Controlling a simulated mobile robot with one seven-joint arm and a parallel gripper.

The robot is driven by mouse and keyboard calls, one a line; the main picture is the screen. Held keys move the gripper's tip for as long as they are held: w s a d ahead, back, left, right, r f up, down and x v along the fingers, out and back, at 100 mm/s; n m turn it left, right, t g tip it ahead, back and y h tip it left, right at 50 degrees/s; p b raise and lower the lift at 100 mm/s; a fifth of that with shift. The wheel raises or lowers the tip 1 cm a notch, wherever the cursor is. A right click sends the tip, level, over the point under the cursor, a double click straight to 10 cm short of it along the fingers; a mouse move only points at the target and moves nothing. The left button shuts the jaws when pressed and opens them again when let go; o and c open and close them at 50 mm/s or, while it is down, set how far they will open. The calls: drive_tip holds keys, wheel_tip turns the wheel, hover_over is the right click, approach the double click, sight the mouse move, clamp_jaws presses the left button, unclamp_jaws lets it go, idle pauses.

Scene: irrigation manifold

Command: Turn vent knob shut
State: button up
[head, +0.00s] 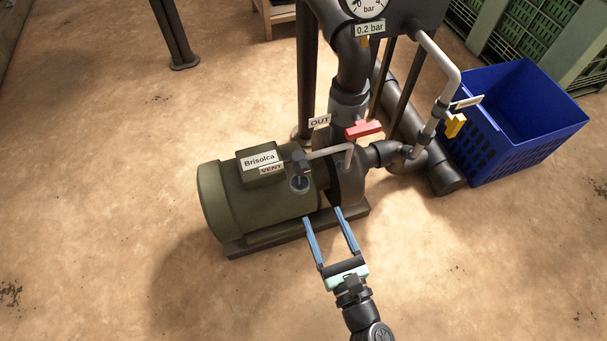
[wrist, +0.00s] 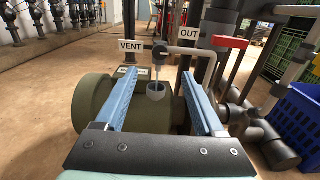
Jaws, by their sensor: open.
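The vent knob (head: 300,162) is a small dark knob at the end of a thin grey pipe, above the green pump. In the wrist view the knob (wrist: 160,52) is beside the VENT label (wrist: 131,46). A thin pale streak runs from below it toward a small cup (wrist: 156,91) on the pump. My gripper (head: 322,214) is open and empty, with two blue fingers pointing toward the pump. In the wrist view the knob appears between and beyond the fingertips of my gripper (wrist: 160,76), apart from them. The knob's exact angle is too small to tell.
The green pump (head: 260,207) stands on a dark base. A red handle (head: 363,129) is by the OUT label (head: 319,122). A yellow handle (head: 455,124) is on the right pipe, near a blue crate (head: 484,150). A gauge reads 0.2 bar (head: 370,28). The front floor is clear.

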sight(304, 171)
drive_tip(key=b+x, duration=0.4)
drive_tip(key=x, duration=0.8)
drive_tip(key=shift+w+a, duration=0.1)
drive_tip(key=shift+w, duration=0.25)
clamp_jaws()
